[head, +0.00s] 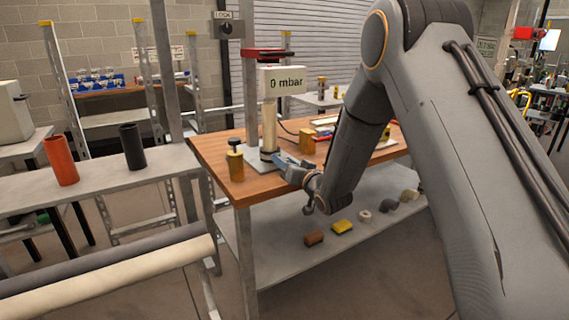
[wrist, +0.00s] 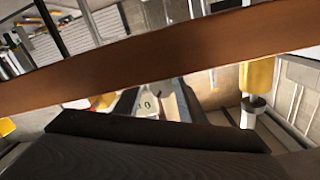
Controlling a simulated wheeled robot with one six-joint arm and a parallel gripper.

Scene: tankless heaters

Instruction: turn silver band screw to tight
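I cannot make out a silver band screw in either view; it is too small or hidden. In the wrist view a dark block fills the bottom, and the fingers cannot be told apart clearly.
A brass bottle-like piece (head: 235,162) stands left of the column. Sponges (head: 342,227) and small parts lie on the lower shelf. An orange cylinder (head: 61,160) and a black cylinder (head: 132,147) stand on the left table. A brown strip (wrist: 160,62) crosses the wrist view.

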